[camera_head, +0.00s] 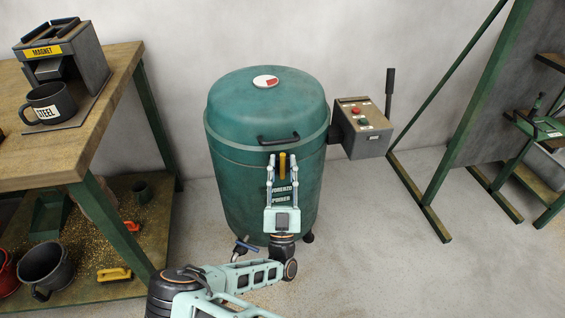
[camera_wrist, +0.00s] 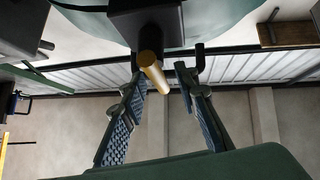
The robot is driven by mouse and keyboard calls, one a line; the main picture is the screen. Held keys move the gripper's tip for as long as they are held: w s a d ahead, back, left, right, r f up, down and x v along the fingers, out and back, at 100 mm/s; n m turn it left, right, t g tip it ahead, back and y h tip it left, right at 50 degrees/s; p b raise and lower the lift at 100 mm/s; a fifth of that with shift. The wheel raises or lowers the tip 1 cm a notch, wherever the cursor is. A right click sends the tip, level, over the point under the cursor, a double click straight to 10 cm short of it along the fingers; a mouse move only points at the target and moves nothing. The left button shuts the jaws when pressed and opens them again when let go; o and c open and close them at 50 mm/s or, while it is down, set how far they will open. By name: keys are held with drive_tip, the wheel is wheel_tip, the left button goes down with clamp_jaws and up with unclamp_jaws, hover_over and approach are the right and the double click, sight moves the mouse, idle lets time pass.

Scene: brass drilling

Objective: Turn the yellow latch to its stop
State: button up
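The yellow latch (camera_head: 282,165) is a short bar standing about upright on the front of the green drum (camera_head: 235,175), below the lid's black handle (camera_head: 279,140). In the wrist view the latch (camera_wrist: 151,66) sticks out from a dark block (camera_wrist: 146,24). My gripper (camera_head: 283,164) is at the drum's front, one finger on each side of the latch. In the wrist view my gripper (camera_wrist: 161,76) is open, with the latch's end between the fingers, nearer the left finger. A gap shows on the right; contact on the left is unclear.
A control box (camera_head: 362,128) with buttons and a lever is on the drum's right. Green frames (camera_head: 470,110) stand at right. The floor front right is clear.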

drive_tip(key=v, duration=0.6)
drive_tip(key=shift+s+f, duration=0.2)
drive_tip(key=shift+s, duration=0.1)
